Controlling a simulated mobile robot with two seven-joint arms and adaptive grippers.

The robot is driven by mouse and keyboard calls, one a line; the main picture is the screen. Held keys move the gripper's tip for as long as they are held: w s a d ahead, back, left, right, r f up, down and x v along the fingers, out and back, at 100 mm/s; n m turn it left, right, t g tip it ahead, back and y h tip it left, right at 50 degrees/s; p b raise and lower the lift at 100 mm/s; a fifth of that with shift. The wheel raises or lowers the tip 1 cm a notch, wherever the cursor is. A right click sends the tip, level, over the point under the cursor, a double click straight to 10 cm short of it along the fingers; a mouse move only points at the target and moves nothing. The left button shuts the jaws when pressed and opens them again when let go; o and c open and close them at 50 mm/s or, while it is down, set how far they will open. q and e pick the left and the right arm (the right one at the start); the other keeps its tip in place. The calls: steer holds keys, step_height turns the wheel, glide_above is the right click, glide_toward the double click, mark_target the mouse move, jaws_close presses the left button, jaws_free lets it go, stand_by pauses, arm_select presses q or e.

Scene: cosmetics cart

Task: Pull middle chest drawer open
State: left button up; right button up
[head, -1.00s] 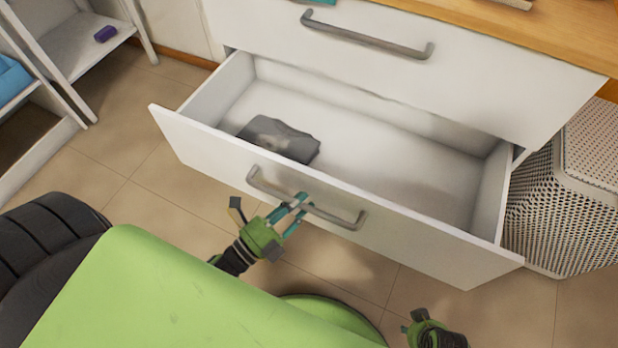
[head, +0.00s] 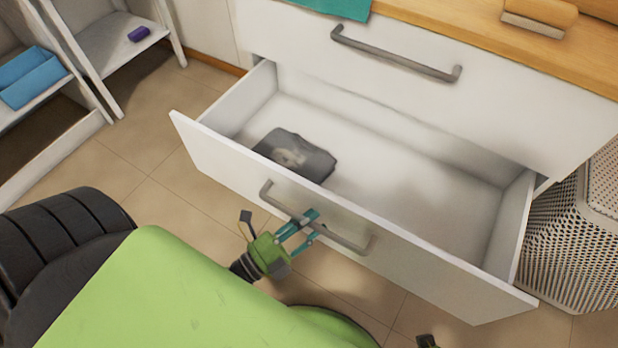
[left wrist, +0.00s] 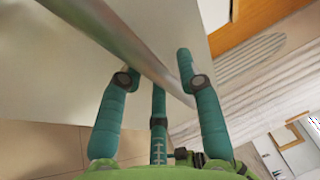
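The middle chest drawer (head: 420,262) is white and stands well out from the chest in the head view. A dark grey folded item (head: 295,157) lies inside it on the left. Its grey bar handle (head: 345,240) runs across the front and also shows in the left wrist view (left wrist: 140,52). My left gripper (head: 313,224) is at the handle, left of its middle. In the left wrist view its teal fingers (left wrist: 157,68) lie on either side of the bar and seem shut on it; the exact contact is partly hidden. Only a dark bit of my right arm (head: 427,341) shows at the bottom edge.
The upper drawer (head: 480,110) is shut under the wooden top (head: 500,45). A white perforated basket (head: 572,240) stands close to the open drawer's right side. White shelves (head: 100,40) stand at the left. Tiled floor (head: 140,150) is clear between them and the drawer.

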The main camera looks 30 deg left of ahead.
arm_select(q)
steer(key=v, duration=1.2)
